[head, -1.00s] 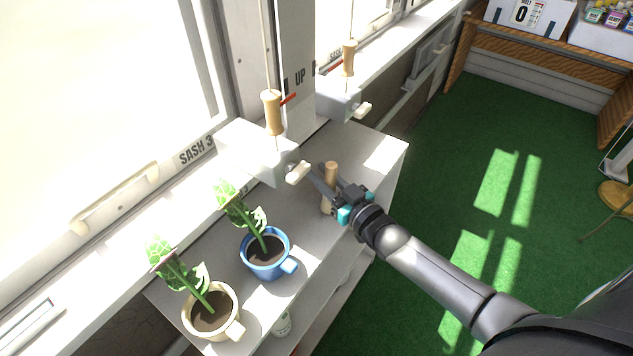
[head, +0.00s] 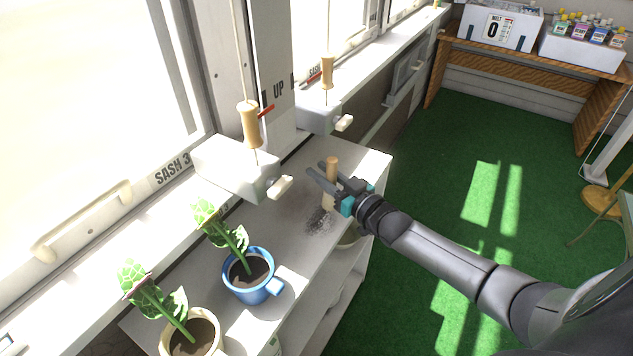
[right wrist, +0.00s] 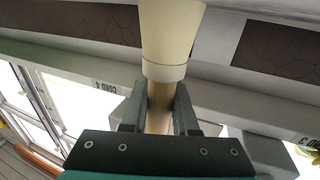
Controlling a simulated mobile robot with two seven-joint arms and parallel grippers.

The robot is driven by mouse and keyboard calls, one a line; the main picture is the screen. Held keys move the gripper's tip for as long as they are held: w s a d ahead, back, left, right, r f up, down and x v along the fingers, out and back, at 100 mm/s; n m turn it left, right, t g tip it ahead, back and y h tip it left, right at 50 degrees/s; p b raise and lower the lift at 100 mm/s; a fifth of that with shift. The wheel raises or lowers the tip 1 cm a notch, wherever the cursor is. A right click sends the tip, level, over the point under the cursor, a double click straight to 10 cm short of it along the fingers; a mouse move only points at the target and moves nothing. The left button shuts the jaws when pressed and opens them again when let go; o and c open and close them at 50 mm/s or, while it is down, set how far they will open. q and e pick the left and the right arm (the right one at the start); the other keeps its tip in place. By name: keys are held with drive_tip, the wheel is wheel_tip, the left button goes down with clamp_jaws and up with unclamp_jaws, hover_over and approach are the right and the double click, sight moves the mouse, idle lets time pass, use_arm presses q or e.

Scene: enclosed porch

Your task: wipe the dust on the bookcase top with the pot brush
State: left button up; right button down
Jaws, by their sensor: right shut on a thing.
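The pot brush (head: 331,170) has a light wooden handle and pale bristles. It stands about upright, bristles down, over the white bookcase top (head: 364,163). My right gripper (head: 326,178) is shut on its handle. In the right wrist view the handle runs between the fingers (right wrist: 160,107), with the cream bristle head (right wrist: 171,38) beyond them. A dark grey dust patch (head: 318,220) lies on the bookcase top beside the bristles, towards the pots. I cannot tell whether the bristles touch the surface. My left gripper is not in view.
A blue mug pot (head: 251,287) and a cream mug pot (head: 190,340), each with a plant, stand on the near bookcase top. White boxes (head: 232,170) with wooden cord handles (head: 249,125) jut out from the window side. Green floor (head: 440,190) lies open to the right.

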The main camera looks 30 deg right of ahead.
drive_tip(key=shift+w+d, duration=0.3)
drive_tip(key=shift+d, duration=0.25)
drive_tip(key=shift+s+a+r+p, duration=0.15)
drive_tip(key=shift+s+a+p, duration=0.3)
drive_tip(key=shift+a+p, duration=0.4)
drive_tip(key=shift+s+a+p, duration=0.55)
drive_tip(key=shift+a+p, duration=0.2)
drive_tip(key=shift+a, duration=0.2)
drive_tip(key=shift+s+a+p, duration=0.55)
drive_tip(key=shift+a+p, duration=0.15)
drive_tip(key=shift+a, duration=0.2)
drive_tip(key=shift+s+a+p, duration=0.4)
drive_tip(key=shift+s+a, duration=0.05)
drive_tip(key=shift+a, duration=0.3)
drive_tip(key=shift+s+a+p, duration=0.45)
drive_tip(key=shift+a, duration=0.35)
drive_tip(key=shift+s+a+p, duration=0.4)
drive_tip(key=shift+s+a, duration=0.05)
drive_tip(key=shift+a, duration=0.3)
drive_tip(key=shift+s+a+f, duration=0.2)
drive_tip(key=shift+a+f, duration=0.05)
wheel_tip(320, 180, up, 6)
drive_tip(key=p, duration=0.6)
drive_tip(key=shift+r, duration=0.1)
